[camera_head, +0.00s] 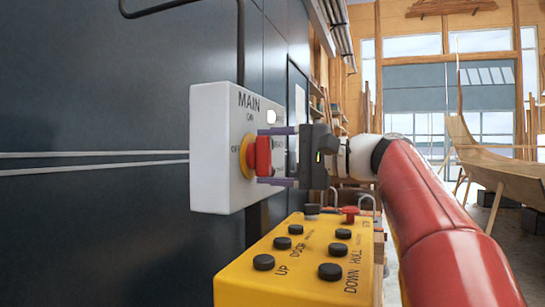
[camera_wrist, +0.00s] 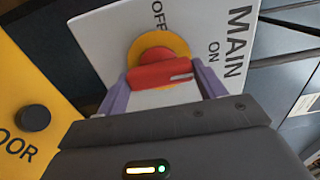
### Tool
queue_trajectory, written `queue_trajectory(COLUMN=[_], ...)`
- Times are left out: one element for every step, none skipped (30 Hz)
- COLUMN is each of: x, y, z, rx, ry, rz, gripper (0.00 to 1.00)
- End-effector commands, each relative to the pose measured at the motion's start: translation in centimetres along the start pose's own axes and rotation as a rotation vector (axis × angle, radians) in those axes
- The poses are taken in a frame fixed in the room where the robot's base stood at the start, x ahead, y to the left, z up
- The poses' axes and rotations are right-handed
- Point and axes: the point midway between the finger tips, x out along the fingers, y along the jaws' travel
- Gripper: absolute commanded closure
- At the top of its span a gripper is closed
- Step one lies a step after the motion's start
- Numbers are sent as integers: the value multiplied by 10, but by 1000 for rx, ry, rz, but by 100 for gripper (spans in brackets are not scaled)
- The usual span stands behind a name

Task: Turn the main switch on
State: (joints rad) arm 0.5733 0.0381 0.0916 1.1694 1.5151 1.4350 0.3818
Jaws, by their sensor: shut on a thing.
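The main switch is a red knob (camera_head: 263,156) on a yellow disc (camera_head: 247,156), on the face of a pale box (camera_head: 208,150) lettered MAIN, ON and OFF. The knob's bar looks upright in the head view. In the wrist view the knob (camera_wrist: 160,76) lies across the picture, and a pale mark on its right end sits on the side toward the word ON. My gripper (camera_head: 272,157) is shut on the knob, one violet finger above and one below. Part of the lettering right of the knob is hidden by my gripper.
A yellow control box (camera_head: 300,262) with several black buttons and a red one stands just below my gripper. A dark panelled wall (camera_head: 100,230) is behind the switch box. A wooden hull (camera_head: 500,175) stands far off at the right.

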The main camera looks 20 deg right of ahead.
Motion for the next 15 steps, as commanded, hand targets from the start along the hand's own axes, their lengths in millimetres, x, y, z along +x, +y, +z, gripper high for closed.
queue_trajectory(x=[0,0,0,0,0,0,0,0,0,0,0,0,0,-1,-2], y=[0,0,0,0,0,0,0,0,0,0,0,0,0,0,0], z=[-1,-1,-1,-1,-1,-1,0,0,0,0,0,0,0,0,0], rx=[4,3,3,3,3,2,2,2,2,1,1,1,1,1,1], ry=[2,1,1,1,1,1,1,1,1,1,0,0,0,1,1], rz=[-1,-1,-1,-1,-1,0,0,0,0,0,0,0,0,0,0], gripper=[30,26,20,17,13,9,9,9,9,9,9,9,9,9,9])
